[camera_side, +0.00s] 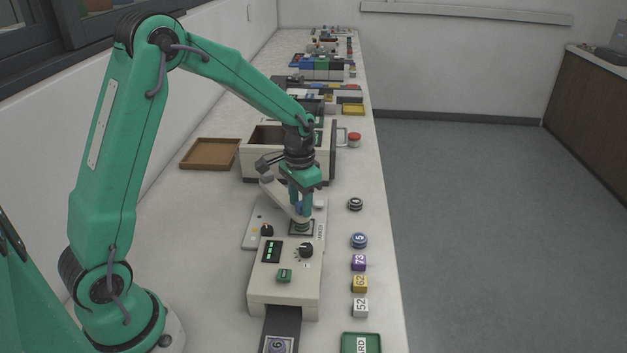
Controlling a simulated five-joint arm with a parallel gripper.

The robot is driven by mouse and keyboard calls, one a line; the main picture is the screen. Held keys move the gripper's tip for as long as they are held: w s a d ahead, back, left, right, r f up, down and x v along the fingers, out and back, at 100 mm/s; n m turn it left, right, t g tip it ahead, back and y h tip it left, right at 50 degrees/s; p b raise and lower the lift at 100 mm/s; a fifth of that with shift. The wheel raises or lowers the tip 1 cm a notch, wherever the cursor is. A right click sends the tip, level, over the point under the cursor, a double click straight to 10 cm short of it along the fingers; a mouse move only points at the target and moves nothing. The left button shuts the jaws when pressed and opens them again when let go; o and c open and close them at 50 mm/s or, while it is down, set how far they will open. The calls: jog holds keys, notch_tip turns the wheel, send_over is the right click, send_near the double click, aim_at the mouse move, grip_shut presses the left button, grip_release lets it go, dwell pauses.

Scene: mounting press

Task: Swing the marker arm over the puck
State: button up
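My gripper (303,212) points down over the back part of the beige marking machine (258,289). Its fingers are small in the picture and partly overlap what lies below, so I cannot tell whether they are open or shut. A pale grey lever, apparently the marker arm (274,190), slants down from the left toward my fingers; its end is hidden behind them. A dark square seat (293,234) lies right below my fingertips, with a green round piece on it partly covered. A puck marked 6 (278,345) lies on the dark belt at the front.
To the right stand a black-and-white puck (355,204), a blue puck (359,240) and purple, yellow and white number blocks (359,284). A green tray (361,337) is at the front right. A beige box (259,167) and brown tray (209,154) stand behind.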

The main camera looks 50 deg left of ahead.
jog(key=shift+r, duration=0.15)
jog(key=shift+r, duration=3.75)
jog(key=shift+s+d+r, duration=0.15)
jog(key=shift+s+r, duration=0.1)
jog(key=shift+r, duration=0.2)
jog(key=s+d+r+t, duration=0.1)
jog(key=s+r+t, duration=0.1)
jog(key=s, duration=0.5)
jog(key=s+d+r+t, duration=0.1)
jog(key=s+d+r, duration=0.1)
jog(key=s+r, duration=0.2)
jog(key=s+d+r+n+t, duration=0.1)
jog(key=s+d+r+t, duration=0.1)
jog(key=s, duration=0.7)
jog(key=shift+s+d+r+t, duration=0.2)
jog(key=shift+s+r+t, duration=0.15)
jog(key=shift+r, duration=0.1)
